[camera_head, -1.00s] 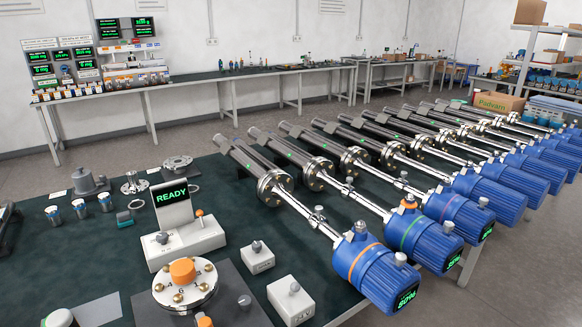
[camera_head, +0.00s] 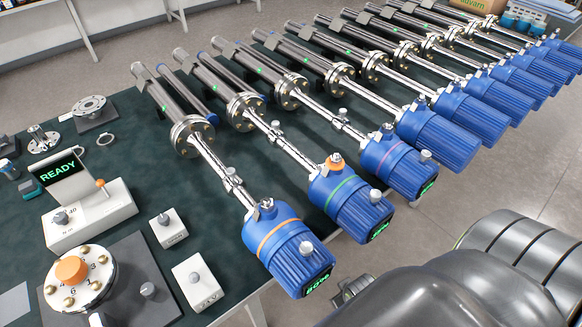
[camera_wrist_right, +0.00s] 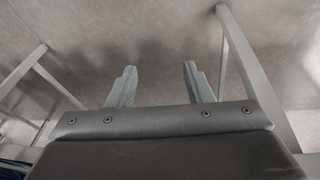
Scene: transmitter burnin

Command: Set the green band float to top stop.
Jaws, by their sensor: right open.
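The transmitter with the green band has a blue ribbed housing (camera_head: 352,208) with a green ring around it and an orange cap (camera_head: 334,162). It is second from the left in the row. Its shiny stem leads up-left to a flange (camera_head: 246,111) and dark tubes (camera_head: 208,80) with a small green mark; I cannot make out a separate float. My right gripper (camera_wrist_right: 157,80) is open and empty, with bare floor behind its fingers in the right wrist view. In the head view it is at the lower right (camera_head: 350,288), near the housings and short of the table. My left gripper is out of view.
An orange-banded transmitter (camera_head: 283,245) lies left of it and a pink-banded one (camera_head: 396,160) right, with several more beyond. A READY console (camera_head: 90,212), a dial fixture (camera_head: 78,280) and two small switch boxes (camera_head: 190,282) stand at the left.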

